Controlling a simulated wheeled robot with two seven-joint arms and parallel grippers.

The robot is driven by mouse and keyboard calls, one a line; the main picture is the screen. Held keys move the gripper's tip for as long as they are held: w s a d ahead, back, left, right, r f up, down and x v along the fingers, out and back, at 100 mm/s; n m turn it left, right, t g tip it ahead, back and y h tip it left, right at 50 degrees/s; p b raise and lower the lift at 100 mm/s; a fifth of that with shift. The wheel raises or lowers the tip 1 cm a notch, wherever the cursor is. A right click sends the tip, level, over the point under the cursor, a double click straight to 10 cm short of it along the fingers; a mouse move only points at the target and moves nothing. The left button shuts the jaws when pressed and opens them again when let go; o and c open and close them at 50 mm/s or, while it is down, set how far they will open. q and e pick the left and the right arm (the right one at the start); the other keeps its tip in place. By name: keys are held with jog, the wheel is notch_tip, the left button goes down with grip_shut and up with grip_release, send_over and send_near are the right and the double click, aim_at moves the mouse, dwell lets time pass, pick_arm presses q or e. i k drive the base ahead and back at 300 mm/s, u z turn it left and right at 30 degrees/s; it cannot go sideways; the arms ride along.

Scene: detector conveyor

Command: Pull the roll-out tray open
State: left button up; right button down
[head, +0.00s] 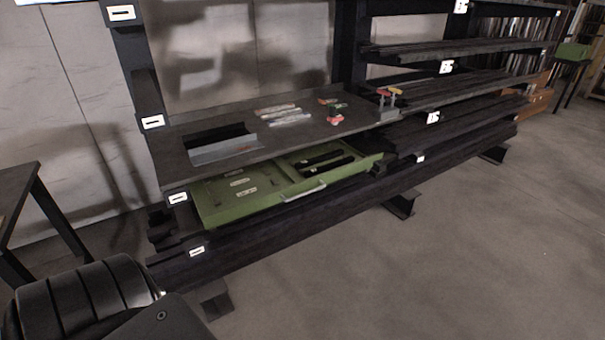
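The roll-out tray (235,212) is a green, shallow tray under the dark worktop of the rack. Its front part sticks out past the worktop's edge, and its rear is hidden beneath it. A pale bar handle (304,193) is on its front edge. Dark slots or bars show in its right half, and small labels lie on its left half. Part of my own black arm shows at the lower left, well apart from the tray. Neither of my grippers is in view.
The worktop (300,140) above carries a grey bracket (222,149), small packets (280,114) and red-handled tools (390,93). Long dark bars (300,222) lie below the tray. Rack feet (402,204) stick out onto the floor. The floor in front is clear. A dark table (22,185) stands at left.

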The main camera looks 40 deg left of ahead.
aim_at(221, 199)
jog(key=u, duration=0.3)
jog(key=i, duration=1.45)
jog(key=u, duration=0.25)
